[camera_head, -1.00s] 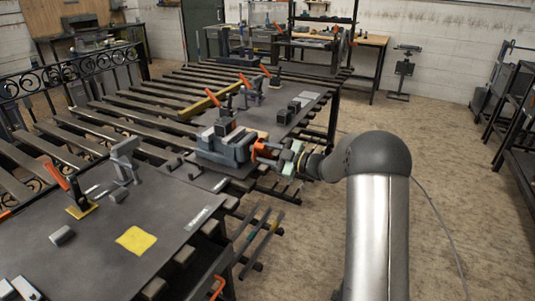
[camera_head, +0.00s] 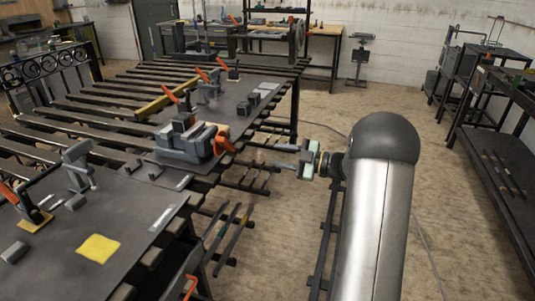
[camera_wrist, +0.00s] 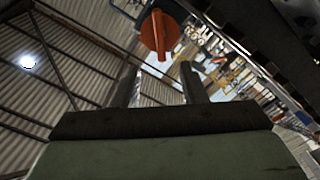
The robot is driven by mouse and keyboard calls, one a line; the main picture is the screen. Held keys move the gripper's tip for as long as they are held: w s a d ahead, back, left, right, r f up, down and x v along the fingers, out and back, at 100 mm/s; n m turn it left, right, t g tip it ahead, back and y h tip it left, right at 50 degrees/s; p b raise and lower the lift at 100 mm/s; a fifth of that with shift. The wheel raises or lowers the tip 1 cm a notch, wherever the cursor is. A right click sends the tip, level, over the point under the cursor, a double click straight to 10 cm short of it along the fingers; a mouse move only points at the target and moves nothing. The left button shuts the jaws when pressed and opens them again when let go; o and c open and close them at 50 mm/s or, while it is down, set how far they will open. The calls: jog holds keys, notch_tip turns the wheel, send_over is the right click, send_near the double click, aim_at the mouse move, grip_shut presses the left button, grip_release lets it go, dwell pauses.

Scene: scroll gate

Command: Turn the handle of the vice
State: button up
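The grey vice (camera_head: 185,142) sits on the dark welding table plate (camera_head: 100,215), with its orange handle (camera_head: 222,140) on its right end. My gripper (camera_head: 262,156) is right of the handle in the head view, pointing left at it, with a visible gap between them. In the wrist view, my gripper's two fingers (camera_wrist: 159,70) stand apart with nothing between them. The orange handle (camera_wrist: 160,33) shows beyond the fingertips, roughly centred between the fingers and not touching them. Its far side and its shaft are hidden in that view.
A yellow cloth (camera_head: 98,248) lies on the near plate. Orange-handled clamps stand around the vice, one at the near left (camera_head: 28,208). Slats and bars stick out from the table's right edge below my gripper. The floor (camera_head: 290,110) right of the table is open.

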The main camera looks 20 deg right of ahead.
jog(key=shift+s+d, duration=0.15)
jog(key=shift+d, duration=0.05)
jog(key=shift+r, duration=0.1)
jog(key=p, duration=0.5)
send_near(223, 147)
jog(key=shift+n, duration=0.3)
jog(key=x, duration=1)
jog(key=shift+w+r, duration=0.35)
grip_shut()
